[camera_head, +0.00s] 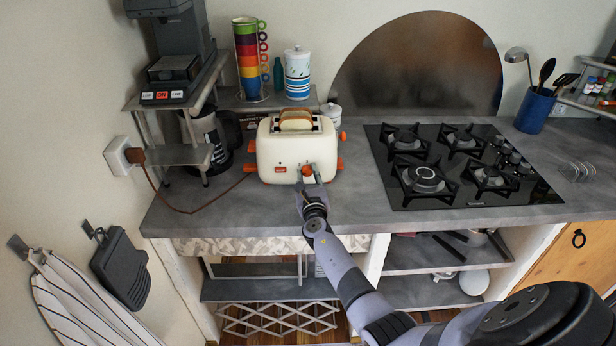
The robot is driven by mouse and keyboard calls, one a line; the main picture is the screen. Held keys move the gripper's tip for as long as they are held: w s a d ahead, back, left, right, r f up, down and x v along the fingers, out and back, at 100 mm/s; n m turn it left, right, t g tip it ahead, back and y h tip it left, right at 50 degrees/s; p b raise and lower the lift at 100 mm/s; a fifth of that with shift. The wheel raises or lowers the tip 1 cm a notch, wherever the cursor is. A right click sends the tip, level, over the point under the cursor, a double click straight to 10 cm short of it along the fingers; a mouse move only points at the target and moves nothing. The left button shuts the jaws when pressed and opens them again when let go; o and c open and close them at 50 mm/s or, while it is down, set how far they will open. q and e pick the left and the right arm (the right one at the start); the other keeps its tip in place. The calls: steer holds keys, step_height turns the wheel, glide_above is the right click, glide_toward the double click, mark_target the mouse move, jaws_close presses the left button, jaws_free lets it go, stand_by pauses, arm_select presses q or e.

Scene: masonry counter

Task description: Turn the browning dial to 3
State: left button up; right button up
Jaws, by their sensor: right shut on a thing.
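A cream toaster (273,154) with orange levers stands on the grey counter, with a slice of bread (296,122) showing in its top slot. The orange browning dial (307,171) is on the toaster's front face, right of centre. My right gripper (309,177) is at the front of the toaster, shut on the dial, with a finger on each side of it. The dial's number marks are too small to read. My left gripper is not in view.
A black gas hob (450,195) lies to the right on the counter (215,222). Stacked coloured mugs (247,62), a striped canister (297,75) and a coffee machine (172,68) stand behind and left. The toaster's cord (195,212) runs left to a wall socket.

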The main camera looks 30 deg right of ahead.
jaws_close()
steer(key=shift+f+m+b, duration=0.15)
steer(key=shift+m+b, duration=0.5)
steer(key=shift+m, duration=0.05)
steer(key=m+b, duration=0.2)
steer(key=m, duration=0.1)
steer(key=shift+f+b, duration=0.15)
steer(key=shift+b, duration=0.25)
steer(key=m+b, duration=0.4)
steer(key=m, duration=0.1)
steer(key=shift+f+m+h+b, duration=0.1)
steer(key=shift+m+h+b, duration=0.3)
steer(key=m+b, duration=0.4)
steer(key=m, duration=0.2)
steer(key=shift+b, duration=0.35)
steer(key=shift+m+h+b, duration=0.5)
steer(key=shift+m+b, duration=1)
steer(key=shift+m, duration=0.8)
steer(key=o, duration=1.1)
jaws_free()
steer(key=shift+r, duration=0.2)
